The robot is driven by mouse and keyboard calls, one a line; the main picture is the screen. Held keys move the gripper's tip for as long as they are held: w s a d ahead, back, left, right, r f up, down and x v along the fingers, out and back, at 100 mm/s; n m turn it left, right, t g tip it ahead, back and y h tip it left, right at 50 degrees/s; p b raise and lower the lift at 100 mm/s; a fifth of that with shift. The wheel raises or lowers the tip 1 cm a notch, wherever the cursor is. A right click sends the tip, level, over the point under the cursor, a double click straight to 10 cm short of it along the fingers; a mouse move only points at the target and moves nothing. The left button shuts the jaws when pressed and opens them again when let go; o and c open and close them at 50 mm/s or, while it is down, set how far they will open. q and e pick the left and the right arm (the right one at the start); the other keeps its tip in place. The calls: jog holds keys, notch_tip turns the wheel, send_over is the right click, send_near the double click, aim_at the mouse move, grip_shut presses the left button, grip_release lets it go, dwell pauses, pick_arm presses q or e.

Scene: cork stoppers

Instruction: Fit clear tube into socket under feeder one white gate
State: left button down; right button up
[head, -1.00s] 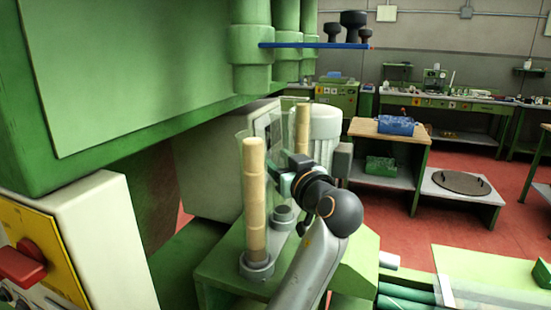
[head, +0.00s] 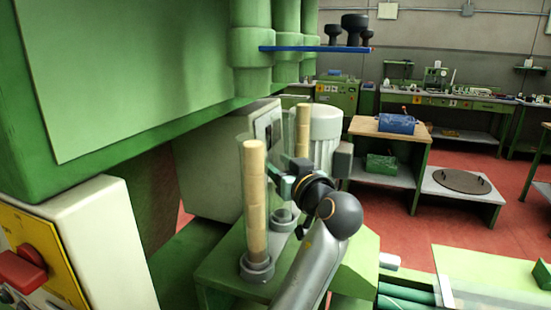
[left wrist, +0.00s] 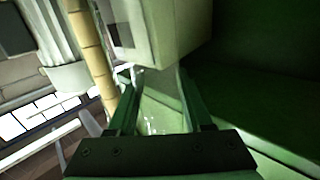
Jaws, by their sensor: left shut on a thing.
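My left gripper (head: 283,172) is shut on a clear tube, among the cork stacks. The tube (head: 243,150) is see-through and faint in the head view, close to the front cork stack (head: 254,185); I cannot tell whether it is around or beside that stack. In the left wrist view the gripper's green fingers (left wrist: 157,98) have faint glints of the tube between them. A grey socket ring (head: 257,268) is at the foot of the front stack. Another socket (head: 283,217) lies behind it. The tube's lower end is unclear. No white gate can be made out. My right gripper is not in view.
Green feeder pipes (head: 249,62) hang above, with a blue bar (head: 315,46) at their side. A second cork stack (head: 302,130) stands behind. A beige box (head: 215,165) and the green machine panel (head: 140,75) are close on the left.

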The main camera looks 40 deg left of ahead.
pick_arm(q)
jog(key=shift+w+f, duration=0.15)
jog(key=shift+f, duration=0.2)
dwell(0.4)
jog(key=shift+c, duration=1.2)
grip_release()
jog(key=shift+d+r, duration=0.1)
jog(key=shift+r, duration=0.05)
jog(key=shift+d, duration=0.1)
